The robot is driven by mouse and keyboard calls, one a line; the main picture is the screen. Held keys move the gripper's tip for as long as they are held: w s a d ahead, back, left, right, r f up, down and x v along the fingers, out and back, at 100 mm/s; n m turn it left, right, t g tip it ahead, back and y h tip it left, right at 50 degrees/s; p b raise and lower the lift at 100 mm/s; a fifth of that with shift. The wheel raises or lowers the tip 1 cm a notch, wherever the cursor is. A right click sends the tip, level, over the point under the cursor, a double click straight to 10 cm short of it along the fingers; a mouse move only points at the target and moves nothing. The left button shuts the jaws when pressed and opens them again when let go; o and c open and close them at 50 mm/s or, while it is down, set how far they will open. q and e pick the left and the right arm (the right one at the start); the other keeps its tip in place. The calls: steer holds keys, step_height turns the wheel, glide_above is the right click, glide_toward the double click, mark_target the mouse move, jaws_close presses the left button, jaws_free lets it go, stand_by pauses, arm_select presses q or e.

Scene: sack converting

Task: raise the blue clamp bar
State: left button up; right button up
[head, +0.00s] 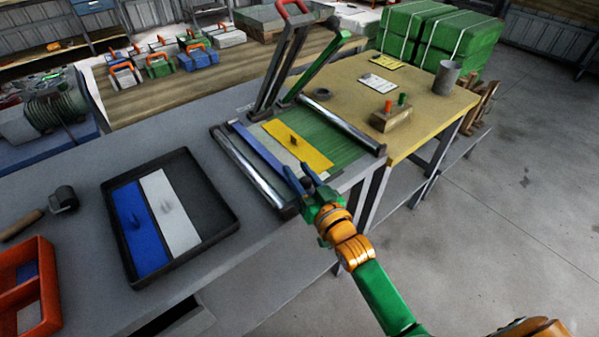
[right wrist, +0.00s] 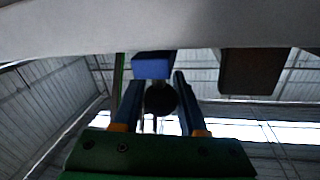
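The blue clamp bar (head: 256,150) lies lengthwise across the press bed, beside a pale strip and a yellow panel (head: 301,146) on green sheet. My right gripper (head: 299,177) is at the bar's near end, its two blue fingers apart. In the right wrist view, a blue block (right wrist: 153,66), apparently the bar's end, shows beyond the fingers. A dark round knob (right wrist: 160,98) shows between the fingers (right wrist: 157,106); I cannot tell whether they touch it. My left gripper is not in view.
Metal rollers (head: 250,165) flank the bed. A black tray (head: 118,228) holds blue and white panels. A wooden block (head: 391,119) stands on the yellow table.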

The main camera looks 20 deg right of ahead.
jaws_close()
stand_by(1.1)
